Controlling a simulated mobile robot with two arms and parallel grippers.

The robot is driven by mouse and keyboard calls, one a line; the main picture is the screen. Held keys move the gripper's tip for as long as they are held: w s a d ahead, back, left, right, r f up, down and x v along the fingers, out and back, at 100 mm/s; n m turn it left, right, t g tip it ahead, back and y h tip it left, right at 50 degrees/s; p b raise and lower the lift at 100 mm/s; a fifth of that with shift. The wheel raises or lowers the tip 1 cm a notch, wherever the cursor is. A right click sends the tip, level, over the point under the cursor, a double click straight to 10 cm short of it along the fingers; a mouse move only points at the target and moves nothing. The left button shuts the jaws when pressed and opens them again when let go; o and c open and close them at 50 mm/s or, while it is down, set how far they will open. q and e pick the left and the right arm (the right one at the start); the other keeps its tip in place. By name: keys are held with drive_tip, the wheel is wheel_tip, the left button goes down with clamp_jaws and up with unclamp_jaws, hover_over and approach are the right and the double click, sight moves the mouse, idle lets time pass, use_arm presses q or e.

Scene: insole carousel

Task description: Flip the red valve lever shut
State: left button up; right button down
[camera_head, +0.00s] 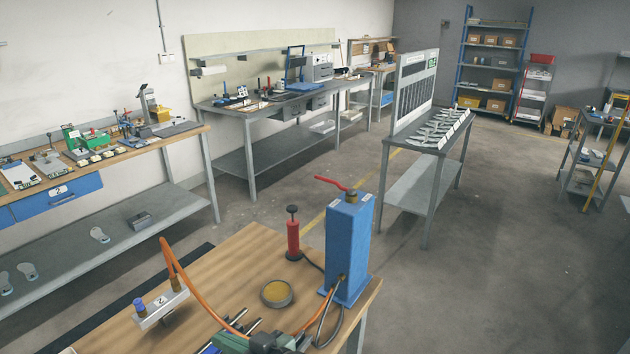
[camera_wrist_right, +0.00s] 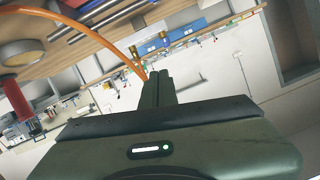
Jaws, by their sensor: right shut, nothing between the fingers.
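The red valve lever (camera_head: 330,183) sits on a brass fitting on top of an upright blue block (camera_head: 349,245). It sticks out to the left, nearly level with its tip slightly raised. I cannot make out the lever in the wrist view. My right gripper (camera_head: 229,343) is at the bottom edge of the head view, low over the near bench, left of the block and well apart from the lever. In the wrist view its fingers (camera_wrist_right: 158,78) are together and empty. My left gripper is not in view.
The wooden bench (camera_head: 225,265) carries a red hand pump (camera_head: 293,235), a round dish (camera_head: 277,293) and a white manifold labelled 2 (camera_head: 160,309). An orange hose (camera_head: 200,292) arches from the manifold past my gripper toward the block. Space above the bench, left of the block, is mostly open.

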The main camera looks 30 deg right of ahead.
drive_tip(key=w+d+r+m+t+h, duration=0.3)
drive_tip(key=w+r+m+t+h, duration=0.15)
drive_tip(key=r, duration=0.35)
drive_tip(key=w+d+r+m+t+h, duration=0.3)
drive_tip(key=d+r+m, duration=0.15)
drive_tip(key=r, duration=0.45)
drive_tip(key=w+d+r+m+t+h, duration=0.3)
drive_tip(key=w+r+m+t, duration=0.15)
drive_tip(key=r, duration=0.35)
drive_tip(key=w+d+r+m+g+h, duration=0.1)
drive_tip(key=d+r+m+g+h, duration=0.1)
drive_tip(key=d+m+g+h, duration=1.05)
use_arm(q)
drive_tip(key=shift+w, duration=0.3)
use_arm(e)
drive_tip(key=a+f+m+g+y, duration=0.3)
drive_tip(key=f+m+g, duration=0.4)
drive_tip(key=f+g, duration=0.1)
drive_tip(key=shift+w+m+y, duration=0.3)
drive_tip(key=shift+w+y, duration=0.1)
drive_tip(key=shift+w, duration=0.05)
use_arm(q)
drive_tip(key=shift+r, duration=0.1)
